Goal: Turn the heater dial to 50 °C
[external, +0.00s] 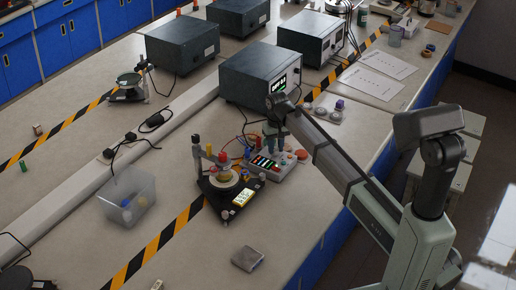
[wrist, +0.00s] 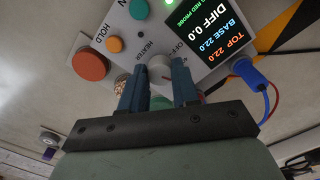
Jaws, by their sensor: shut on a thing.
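The heater dial (wrist: 161,71) is a pale round knob on the control box, with the words HEATER and OFF printed near it. My gripper (wrist: 160,82) is shut on the dial, one blue finger on each side. The fingers hide part of the dial's rim and scale, so I cannot read its setting. The control box (external: 284,172) stands on the bench, and my gripper (external: 272,142) reaches down to it from above. Its display (wrist: 228,38) reads TOP 22.0, BASE 22.0 and DIFF 0.0.
An orange button (wrist: 90,66) and a blue plug (wrist: 247,72) with cable sit close to the fingers. A black stand (external: 237,203) with a yellow readout is left of the box. A large dark instrument (external: 250,75) stands behind. The front bench is mostly clear.

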